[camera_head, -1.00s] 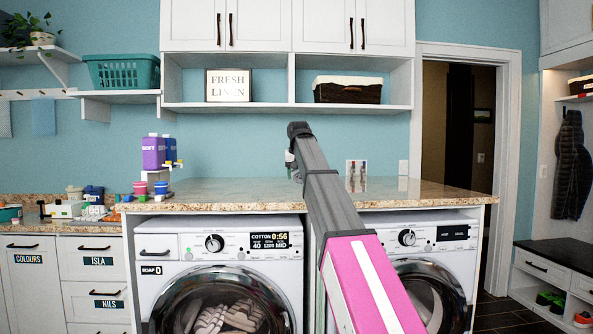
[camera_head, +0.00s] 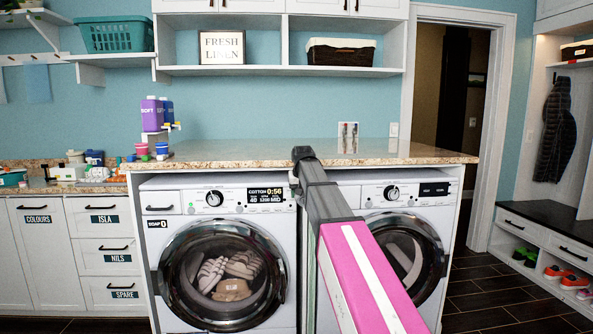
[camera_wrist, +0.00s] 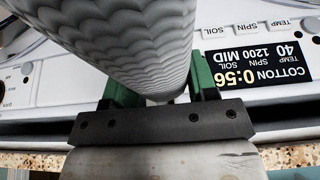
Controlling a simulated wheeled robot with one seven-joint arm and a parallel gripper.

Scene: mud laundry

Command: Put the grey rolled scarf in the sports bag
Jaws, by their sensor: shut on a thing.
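The grey rolled scarf (camera_wrist: 125,40) is a ribbed grey roll filling the upper middle of the wrist view. My gripper (camera_wrist: 160,90), with green fingers, is shut on it, one finger on each side of its near end. The washer's control panel lies behind it, upside down in the wrist view. In the head view my arm reaches up to the front of the counter between the two machines. My gripper and the scarf are hidden there behind the arm. I see no sports bag in either view.
The granite counter (camera_head: 240,153) over the washer (camera_head: 165,205) and second machine (camera_head: 440,230) is mostly clear. Detergent bottles (camera_head: 152,115) stand at its left end. A bench (camera_head: 530,230) with shoes (camera_head: 568,277) below stands right, with open dark floor before it.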

